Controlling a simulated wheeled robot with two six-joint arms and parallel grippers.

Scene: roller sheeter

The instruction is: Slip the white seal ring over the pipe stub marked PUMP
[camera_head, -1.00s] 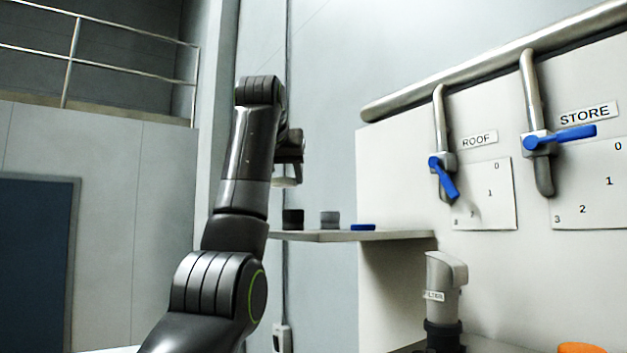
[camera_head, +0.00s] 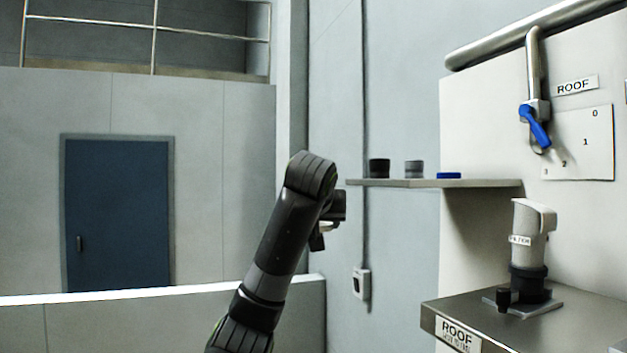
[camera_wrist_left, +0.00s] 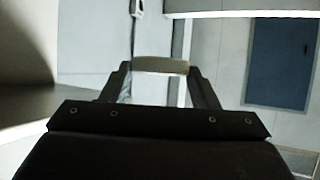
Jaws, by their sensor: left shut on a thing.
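The white seal ring (camera_wrist_left: 161,66) shows edge-on as a pale band in the left wrist view. My left gripper (camera_wrist_left: 160,72) is shut on it, with one dark finger at each side. In the head view my left gripper (camera_head: 322,234) hangs below its wrist, left of the bench and in front of the grey wall; the ring there is only a small pale spot, mostly hidden by the arm. The pipe stub marked PUMP is not visible in these frames. My right gripper is not in view.
A shelf (camera_head: 430,183) holds a black ring (camera_head: 379,168), a grey ring (camera_head: 414,169) and a blue ring (camera_head: 448,175). A blue-handled ROOF valve (camera_head: 535,125) is above. A low wall (camera_head: 150,297) stands left.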

